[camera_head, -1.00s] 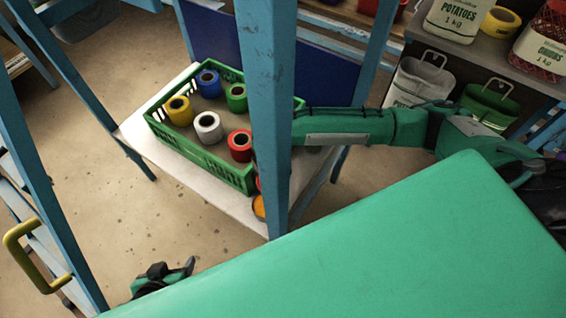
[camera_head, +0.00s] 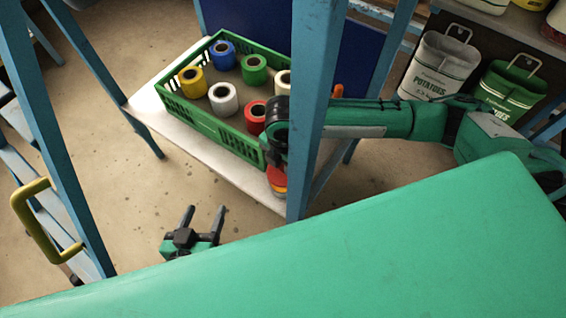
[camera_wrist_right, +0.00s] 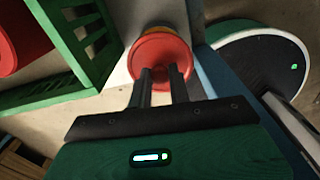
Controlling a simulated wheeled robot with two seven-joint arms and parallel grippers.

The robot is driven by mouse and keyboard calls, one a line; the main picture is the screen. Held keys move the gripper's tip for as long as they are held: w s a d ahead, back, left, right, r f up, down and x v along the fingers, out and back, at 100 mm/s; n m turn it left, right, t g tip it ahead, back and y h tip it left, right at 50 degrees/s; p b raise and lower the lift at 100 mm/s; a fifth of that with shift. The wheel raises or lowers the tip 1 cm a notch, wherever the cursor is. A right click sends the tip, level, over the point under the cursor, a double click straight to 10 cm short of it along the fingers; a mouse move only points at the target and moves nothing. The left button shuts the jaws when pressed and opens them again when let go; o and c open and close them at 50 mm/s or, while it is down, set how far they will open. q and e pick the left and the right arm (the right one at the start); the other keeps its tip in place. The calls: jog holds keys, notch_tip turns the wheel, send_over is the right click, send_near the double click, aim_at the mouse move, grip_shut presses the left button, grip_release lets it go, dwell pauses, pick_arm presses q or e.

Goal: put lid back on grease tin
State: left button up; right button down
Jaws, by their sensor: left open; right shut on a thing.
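My right gripper (camera_wrist_right: 161,82) is shut on the red lid (camera_wrist_right: 174,54), which fills the space in front of the fingertips in the right wrist view. In the head view the red lid (camera_head: 276,176) shows just left of the blue post, directly above the yellow-orange grease tin (camera_head: 279,189). The tin's orange edge (camera_wrist_right: 154,31) also shows past the lid in the wrist view. I cannot tell whether the lid is seated or just above the tin. The post hides part of the right gripper and forearm. My left gripper (camera_head: 204,219) is open and empty, low over the floor.
A green crate (camera_head: 213,124) with several coloured tape rolls stands on the white shelf (camera_head: 145,103), close beside the tin. A blue post (camera_head: 312,120) stands in front of my right arm.

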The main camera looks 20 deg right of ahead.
jog(key=shift+f+b, duration=0.7)
jog(key=shift+b, duration=0.1)
jog(key=shift+f+b, duration=0.4)
jog(key=shift+b, duration=0.15)
pick_arm(q)
jog(key=w+a+r+t, duration=0.1)
jog(key=w+r+t, duration=0.1)
jog(key=r+t, duration=0.2)
jog(key=w+a+r+t, duration=0.1)
jog(key=r+t, duration=0.3)
jog(key=r, duration=0.4)
jog(key=shift+w+a+r+n+t+h, duration=0.3)
jog(key=shift+w+a+h, duration=0.1)
jog(key=shift+w, duration=0.4)
pick_arm(e)
jog(key=shift+f, duration=1.15)
pick_arm(q)
jog(key=shift+r+p, duration=1.25)
jog(key=shift+r, duration=0.1)
pick_arm(e)
jog(key=shift+r, duration=0.1)
pick_arm(q)
jog(key=shift+r+p, duration=0.65)
pick_arm(e)
jog(key=shift+f, duration=0.2)
pick_arm(q)
jog(key=shift+r+p, duration=0.65)
